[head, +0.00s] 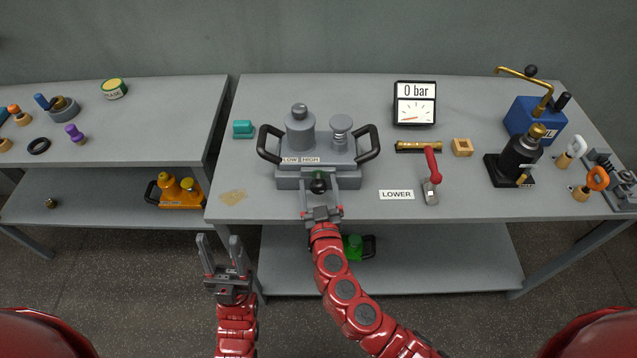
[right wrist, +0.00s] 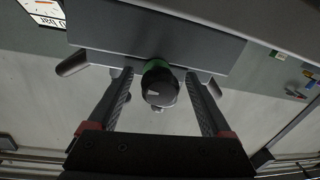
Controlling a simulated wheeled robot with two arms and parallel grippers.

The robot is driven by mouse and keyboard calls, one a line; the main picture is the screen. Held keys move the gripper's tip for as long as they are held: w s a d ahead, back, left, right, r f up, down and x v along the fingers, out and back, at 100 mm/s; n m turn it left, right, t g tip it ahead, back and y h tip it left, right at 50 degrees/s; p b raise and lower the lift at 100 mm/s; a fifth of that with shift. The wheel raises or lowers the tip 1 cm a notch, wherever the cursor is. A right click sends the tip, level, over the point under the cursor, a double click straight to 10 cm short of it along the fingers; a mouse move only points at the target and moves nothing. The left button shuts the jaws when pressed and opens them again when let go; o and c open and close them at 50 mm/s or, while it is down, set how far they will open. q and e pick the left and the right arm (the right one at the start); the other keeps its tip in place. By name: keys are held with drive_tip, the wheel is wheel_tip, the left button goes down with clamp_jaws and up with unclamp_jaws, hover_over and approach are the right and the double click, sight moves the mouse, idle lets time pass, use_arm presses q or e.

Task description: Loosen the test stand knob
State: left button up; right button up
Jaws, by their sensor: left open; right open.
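The grey test stand (head: 290,183) sits near the front edge of the middle table, with LOW and HIGH labels on its front. Its dark round knob (head: 318,186) faces me at the front. In the right wrist view the knob (right wrist: 159,90) has a pale pointer mark and a green ring behind it. My right gripper (head: 319,182) is open, its fingers on either side of the knob, with gaps visible on both sides in the right wrist view (right wrist: 160,78). My left gripper (head: 219,243) is open and empty, in front of the table at lower left.
A 0 bar gauge (head: 415,104), brass tube (head: 418,147), red-handled lever (head: 432,175), LOWER label (head: 397,195), black jack (head: 520,158) and blue pump (head: 533,120) are to the right. A teal block (head: 243,129) is left. A green item (head: 354,247) sits on the lower shelf.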

drive_tip(key=shift+w, duration=0.1)
clamp_jaws()
idle(0.4)
drive_tip(key=shift+n, duration=0.3)
drive_tip(key=n, duration=0.2)
drive_tip(key=shift+f+n+b, duration=0.1)
drive_tip(key=shift+n+b, duration=0.2)
drive_tip(key=shift+b, duration=0.1)
drive_tip(key=n, duration=0.5)
drive_tip(key=shift+g+b, duration=0.4)
drive_tip(key=n+h, duration=0.1)
drive_tip(key=n, duration=0.3)
drive_tip(key=shift+d+b, duration=0.1)
drive_tip(key=shift+b, duration=0.2)
drive_tip(key=n, duration=0.4)
drive_tip(key=shift+r+n+h+b, duration=0.25)
drive_tip(key=shift+n+h+b, duration=0.1)
drive_tip(key=shift+n+h, duration=0.05)
drive_tip(key=shift+n, duration=0.3)
